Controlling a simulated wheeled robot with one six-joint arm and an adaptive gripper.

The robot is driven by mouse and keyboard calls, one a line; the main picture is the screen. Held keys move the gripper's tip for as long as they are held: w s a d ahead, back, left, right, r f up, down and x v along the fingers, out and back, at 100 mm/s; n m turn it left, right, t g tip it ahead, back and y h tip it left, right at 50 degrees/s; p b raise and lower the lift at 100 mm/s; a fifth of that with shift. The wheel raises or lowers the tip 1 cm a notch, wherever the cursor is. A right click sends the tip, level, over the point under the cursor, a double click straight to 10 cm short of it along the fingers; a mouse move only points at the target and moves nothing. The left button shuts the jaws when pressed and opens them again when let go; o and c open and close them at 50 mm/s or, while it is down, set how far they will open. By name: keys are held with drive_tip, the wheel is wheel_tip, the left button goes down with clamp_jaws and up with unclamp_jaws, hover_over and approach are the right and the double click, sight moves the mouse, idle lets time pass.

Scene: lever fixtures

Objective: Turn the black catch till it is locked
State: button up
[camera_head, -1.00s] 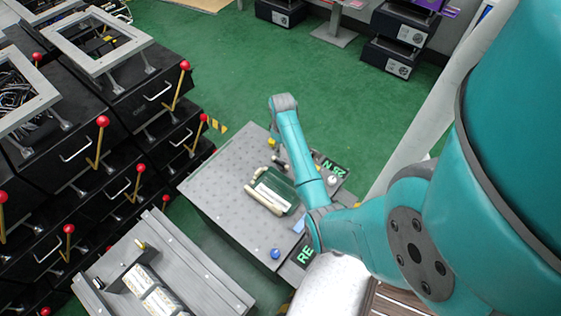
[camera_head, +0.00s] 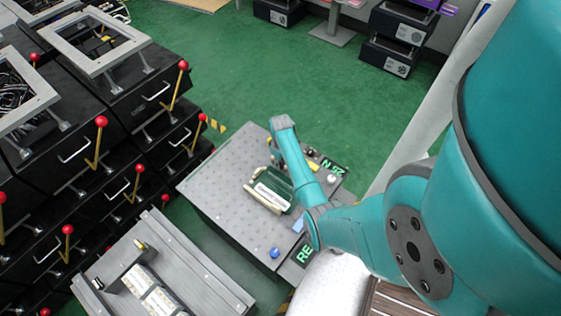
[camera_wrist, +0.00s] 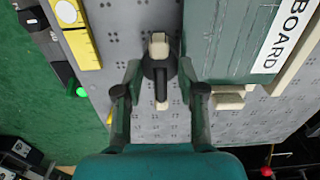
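The black catch (camera_wrist: 160,68) is in the wrist view, a round black hub on the grey perforated table top (camera_wrist: 112,45). My gripper (camera_wrist: 160,64) is open, one finger on each side of the catch. Gaps show between fingers and catch; I cannot tell any light contact. Beside it on the right is a green case (camera_wrist: 222,40) with a white label reading "BOARD". In the head view the case (camera_head: 284,184) shows, while my arm mostly hides the catch.
A yellow strip (camera_wrist: 85,50) and a green button (camera_wrist: 81,92) lie left of the catch in the wrist view. A blue knob (camera_head: 275,253) stands on the table's near edge. Black cabinets with red-knobbed levers (camera_head: 101,122) stand at left. Green floor (camera_head: 230,75) is open behind.

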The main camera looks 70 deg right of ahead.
clamp_jaws()
drive_tip(key=shift+m, duration=0.4)
drive_tip(key=m, duration=0.3)
drive_tip(key=shift+m, duration=0.3)
drive_tip(key=m, duration=0.4)
drive_tip(key=shift+m, duration=0.3)
drive_tip(key=m, duration=0.4)
drive_tip(key=shift+m, duration=2.5)
